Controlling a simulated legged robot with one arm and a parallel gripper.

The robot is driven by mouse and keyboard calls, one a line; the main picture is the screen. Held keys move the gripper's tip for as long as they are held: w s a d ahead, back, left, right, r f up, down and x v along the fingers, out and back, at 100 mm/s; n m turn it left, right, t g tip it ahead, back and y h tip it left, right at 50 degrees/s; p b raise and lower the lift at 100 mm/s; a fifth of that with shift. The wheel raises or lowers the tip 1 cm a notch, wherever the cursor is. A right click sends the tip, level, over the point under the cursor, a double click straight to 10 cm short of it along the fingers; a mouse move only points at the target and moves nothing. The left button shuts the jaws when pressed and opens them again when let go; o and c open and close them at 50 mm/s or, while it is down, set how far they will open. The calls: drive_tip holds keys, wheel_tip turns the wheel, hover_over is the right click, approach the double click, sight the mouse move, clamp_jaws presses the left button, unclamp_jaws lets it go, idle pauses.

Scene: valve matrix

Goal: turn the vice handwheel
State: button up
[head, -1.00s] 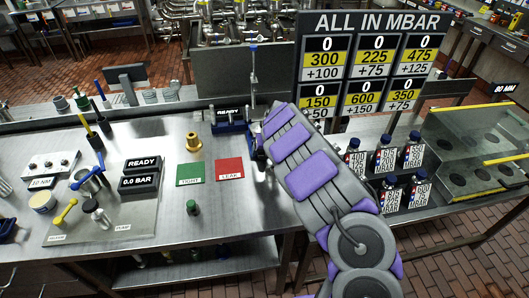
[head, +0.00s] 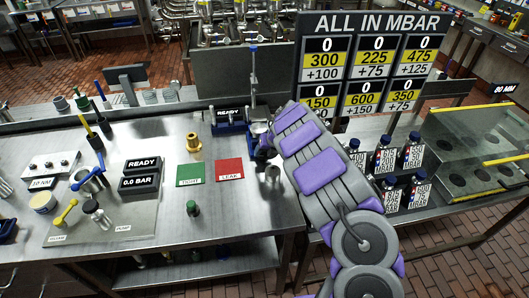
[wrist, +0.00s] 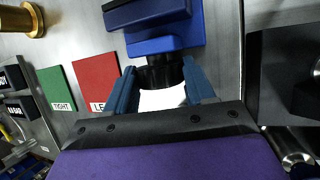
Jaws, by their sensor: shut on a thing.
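The handwheel's turn angle cannot be told.
Green TIGHT (head: 190,174) and red LEAK (head: 229,169) pads lie left of my gripper, with a brass fitting (head: 193,142) behind. A pressure board (head: 367,65) stands behind my arm. Labelled bottles (head: 412,152) stand to the right.

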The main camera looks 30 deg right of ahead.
drive_tip(key=y, duration=0.2)
drive_tip(key=m+t+y+b, duration=0.1)
drive_tip(key=shift+s+d+f, duration=0.2)
drive_tip(key=shift+d+f, duration=0.15)
drive_tip(key=shift+d+f+m+t+y+b, duration=0.15)
drive_tip(key=shift+m+t+y+b, duration=0.35)
drive_tip(key=shift+y, duration=1.2)
drive_tip(key=shift+t, duration=0.3)
drive_tip(key=shift+s, duration=0.1)
drive_tip(key=o, duration=1.1)
drive_tip(key=shift+c, duration=0.2)
